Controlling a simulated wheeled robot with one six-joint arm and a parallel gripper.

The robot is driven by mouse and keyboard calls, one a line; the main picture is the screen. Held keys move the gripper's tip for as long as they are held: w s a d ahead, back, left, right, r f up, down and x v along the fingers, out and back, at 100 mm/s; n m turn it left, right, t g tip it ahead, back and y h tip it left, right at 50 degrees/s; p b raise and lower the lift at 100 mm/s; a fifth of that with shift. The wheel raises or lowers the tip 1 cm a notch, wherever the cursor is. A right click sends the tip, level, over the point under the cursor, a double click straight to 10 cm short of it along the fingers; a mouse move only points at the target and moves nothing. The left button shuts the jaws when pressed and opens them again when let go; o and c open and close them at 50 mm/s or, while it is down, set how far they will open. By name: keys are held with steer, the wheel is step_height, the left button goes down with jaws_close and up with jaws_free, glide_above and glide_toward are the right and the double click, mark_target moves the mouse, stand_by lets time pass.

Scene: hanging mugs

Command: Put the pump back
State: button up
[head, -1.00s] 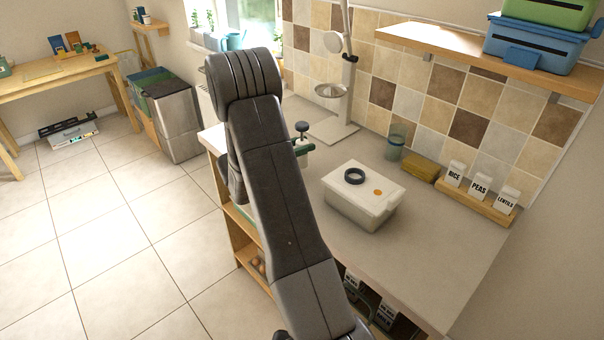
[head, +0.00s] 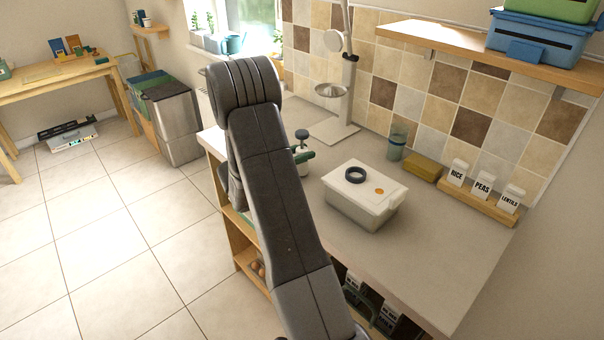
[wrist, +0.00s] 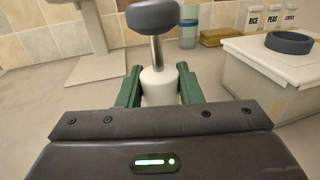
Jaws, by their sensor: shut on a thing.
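The pump (head: 302,135) has a dark round knob, a metal stem and a white body. In the wrist view the pump (wrist: 157,85) stands upright between the green fingers of my gripper (wrist: 158,88), which is shut on its white body. In the head view my gripper (head: 303,155) is at the counter's left side, partly hidden by my arm. I cannot tell whether the pump's base touches the counter. A white lidded box (head: 362,197) is to the right, with a dark ring (head: 355,175) and an orange spot on its lid.
The grey counter (head: 420,245) is clear in front of the box. A metal stand (head: 335,133) with a small dish is behind the gripper. A clear blue-green cup (head: 397,142), a yellow sponge-like block (head: 423,167) and a rack (head: 480,203) of labelled jars line the wall.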

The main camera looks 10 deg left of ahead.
steer(key=shift+f, duration=0.35)
steer(key=o, duration=1.4)
steer(key=shift+o, duration=0.2)
steer(key=b+v, duration=0.2)
steer(key=v, duration=1.1)
steer(key=shift+s+a+b, duration=0.25)
steer(key=shift+a+b, duration=0.05)
steer(key=shift+b, duration=0.1)
steer(key=p+x, duration=0.2)
steer(key=x, duration=1.2)
steer(key=shift+s, duration=0.1)
steer(key=shift+r+p, duration=0.3)
steer(key=shift+p, duration=0.05)
